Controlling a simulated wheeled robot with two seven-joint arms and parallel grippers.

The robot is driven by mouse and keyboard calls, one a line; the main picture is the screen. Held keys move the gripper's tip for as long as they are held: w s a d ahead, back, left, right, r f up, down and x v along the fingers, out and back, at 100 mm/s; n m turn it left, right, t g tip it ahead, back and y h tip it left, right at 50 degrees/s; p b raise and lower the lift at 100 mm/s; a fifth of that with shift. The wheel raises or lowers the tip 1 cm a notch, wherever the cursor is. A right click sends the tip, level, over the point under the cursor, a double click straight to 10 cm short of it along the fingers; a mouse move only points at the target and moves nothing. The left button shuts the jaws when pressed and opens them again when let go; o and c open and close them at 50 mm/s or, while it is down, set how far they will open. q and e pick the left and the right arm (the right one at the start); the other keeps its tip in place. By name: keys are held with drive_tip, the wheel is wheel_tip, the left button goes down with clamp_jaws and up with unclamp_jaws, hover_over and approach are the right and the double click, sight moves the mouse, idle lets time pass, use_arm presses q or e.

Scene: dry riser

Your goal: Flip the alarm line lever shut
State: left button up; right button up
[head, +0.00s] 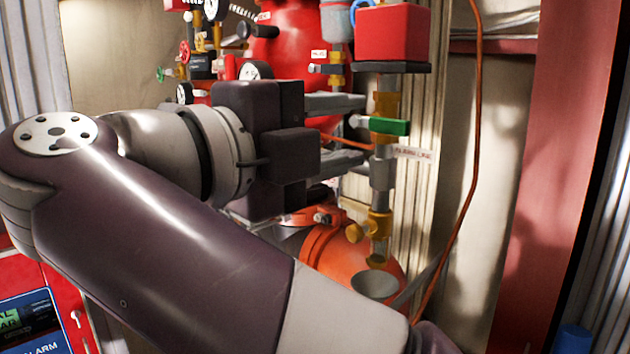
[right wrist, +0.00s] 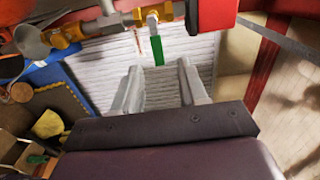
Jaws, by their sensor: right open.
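The alarm line lever is a green handle (head: 389,126) on a vertical brass and grey pipe (head: 382,172). It lies about level, crosswise to the pipe, above a white tag reading "ALARM LINE" (head: 414,152). My right gripper (head: 363,131) is open and empty, its fingers pointing right, one above and one below the lever's height. In the right wrist view the green lever (right wrist: 157,50) shows just ahead of and between the spread fingertips (right wrist: 159,66). No contact shows. My left gripper is out of view.
A red box (head: 389,36) sits atop the pipe, close above the gripper. Below are a grey funnel cup (head: 375,286) and an orange pipe fitting (head: 325,246). Gauges and small valves crowd the upper left. An orange cable (head: 474,160) hangs to the right.

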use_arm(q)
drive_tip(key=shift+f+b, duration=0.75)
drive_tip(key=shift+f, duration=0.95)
use_arm(e)
drive_tip(key=shift+v, duration=1.55)
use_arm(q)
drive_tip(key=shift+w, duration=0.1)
use_arm(e)
drive_tip(key=shift+d+f, duration=0.1)
